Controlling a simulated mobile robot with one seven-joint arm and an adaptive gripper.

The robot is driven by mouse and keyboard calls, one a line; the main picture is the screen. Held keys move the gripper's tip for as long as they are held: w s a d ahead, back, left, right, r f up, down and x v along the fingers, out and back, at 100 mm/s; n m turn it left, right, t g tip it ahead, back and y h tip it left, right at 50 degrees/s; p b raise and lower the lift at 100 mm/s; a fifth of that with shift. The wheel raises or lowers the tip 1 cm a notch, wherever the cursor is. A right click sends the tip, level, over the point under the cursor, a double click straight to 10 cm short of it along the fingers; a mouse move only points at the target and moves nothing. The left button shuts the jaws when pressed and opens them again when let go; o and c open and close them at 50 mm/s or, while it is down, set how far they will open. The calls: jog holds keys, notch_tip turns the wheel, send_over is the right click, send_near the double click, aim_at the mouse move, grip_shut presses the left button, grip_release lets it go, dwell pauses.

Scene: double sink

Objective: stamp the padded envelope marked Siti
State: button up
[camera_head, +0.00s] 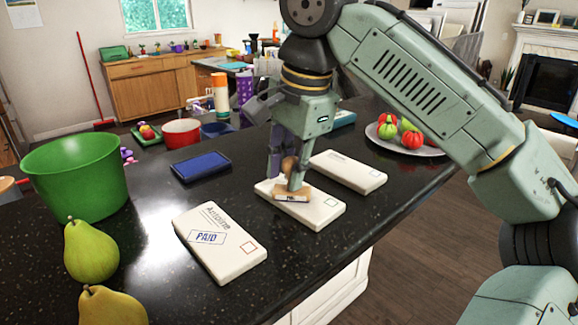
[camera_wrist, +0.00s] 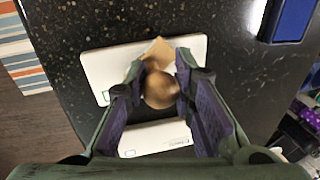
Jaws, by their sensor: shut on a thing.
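My gripper (camera_head: 289,168) is shut on the round knob of a wooden stamp (camera_head: 292,195). The knob also shows between the fingers in the wrist view (camera_wrist: 159,90). The stamp's base is over the middle of a white padded envelope (camera_head: 325,212); I cannot tell whether it touches. This envelope's name is hidden or unreadable, and its small printed box shows at the near end. A second envelope (camera_head: 222,252) reads Antoine and bears a blue PAID mark. A third envelope (camera_head: 350,170) lies farther right, its name too small to read. The blue ink pad (camera_head: 201,166) lies to the left.
A green bowl (camera_head: 75,178) and pears (camera_head: 90,252) stand at left. A red pot (camera_head: 182,133) and bottles are behind the ink pad. A plate (camera_head: 430,151) of fruit is at right. Bare dark counter (camera_head: 150,215) lies between the bowl and the Antoine envelope.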

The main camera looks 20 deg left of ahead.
jog(key=shift+w+a+p+v, duration=0.1)
jog(key=shift+w+a+v, duration=0.1)
jog(key=shift+v, duration=0.9)
jog(key=shift+w+a+p+v, duration=0.1)
jog(key=shift+a+v, duration=0.1)
jog(key=shift+v, duration=0.9)
jog(key=shift+w+a+p+v, duration=0.1)
jog(key=shift+a+v, duration=0.15)
jog(key=shift+v, duration=0.85)
jog(key=shift+s+r, duration=0.1)
